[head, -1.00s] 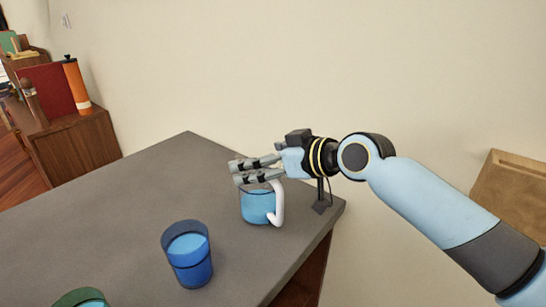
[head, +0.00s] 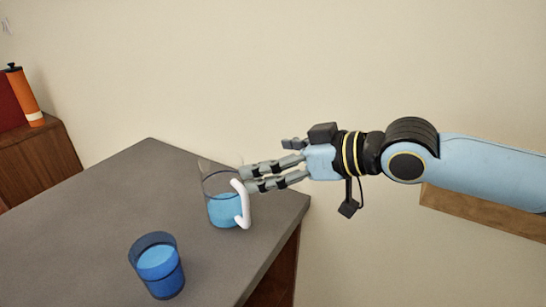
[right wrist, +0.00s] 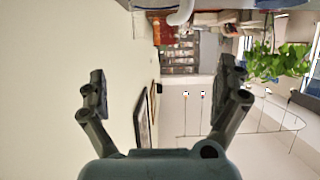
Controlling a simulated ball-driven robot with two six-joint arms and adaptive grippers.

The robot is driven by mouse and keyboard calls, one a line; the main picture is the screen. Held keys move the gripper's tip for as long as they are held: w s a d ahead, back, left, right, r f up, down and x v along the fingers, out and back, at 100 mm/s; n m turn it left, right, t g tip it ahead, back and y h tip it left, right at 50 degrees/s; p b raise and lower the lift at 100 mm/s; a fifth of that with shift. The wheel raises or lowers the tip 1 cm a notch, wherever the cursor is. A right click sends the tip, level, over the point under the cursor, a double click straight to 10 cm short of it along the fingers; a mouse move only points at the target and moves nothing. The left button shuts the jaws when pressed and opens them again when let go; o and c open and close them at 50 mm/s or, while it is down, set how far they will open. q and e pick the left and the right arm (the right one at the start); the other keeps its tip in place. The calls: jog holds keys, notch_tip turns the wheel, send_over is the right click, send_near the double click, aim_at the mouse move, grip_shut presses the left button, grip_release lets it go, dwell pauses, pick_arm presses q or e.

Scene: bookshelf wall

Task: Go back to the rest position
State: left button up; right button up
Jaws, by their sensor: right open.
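My right gripper (head: 262,177) comes in from the right in the head view. It is open and empty, just right of a glass pitcher (head: 222,209) with blue liquid and a white handle, with the fingers near the handle and rim. I cannot tell whether they touch. In the right wrist view the two fingers (right wrist: 160,92) stand wide apart with nothing between them. The white handle (right wrist: 181,12) shows at the top edge there. My left gripper is not in view.
A blue cup (head: 158,266) with blue liquid stands on the grey table (head: 95,215), left of and nearer than the pitcher. A wooden cabinet (head: 40,160) with an orange bottle (head: 24,95) is at the far left. A wooden board (head: 480,211) shows below my right arm.

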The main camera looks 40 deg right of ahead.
jog(key=s+a+f+m+g+h, duration=0.25)
jog(key=s+f+g, duration=0.2)
jog(key=s, duration=0.45)
jog(key=s+a+f+m+g+h, duration=0.1)
jog(key=s+f+g+h, duration=0.3)
jog(key=s, duration=0.6)
jog(key=s+d+f+g+y+b, duration=0.2)
jog(key=f+b, duration=0.7)
jog(key=f, duration=3)
jog(key=s+d+f+g+b, duration=0.1)
jog(key=s+f+b, duration=0.5)
jog(key=s+f, duration=1.1)
notch_tip(320, 180, down, 2)
jog(key=shift+s+d+f+h+b, duration=0.15)
jog(key=shift+s+d+h+b, duration=0.2)
jog(key=shift+d, duration=0.25)
jog(key=shift+g, duration=0.25)
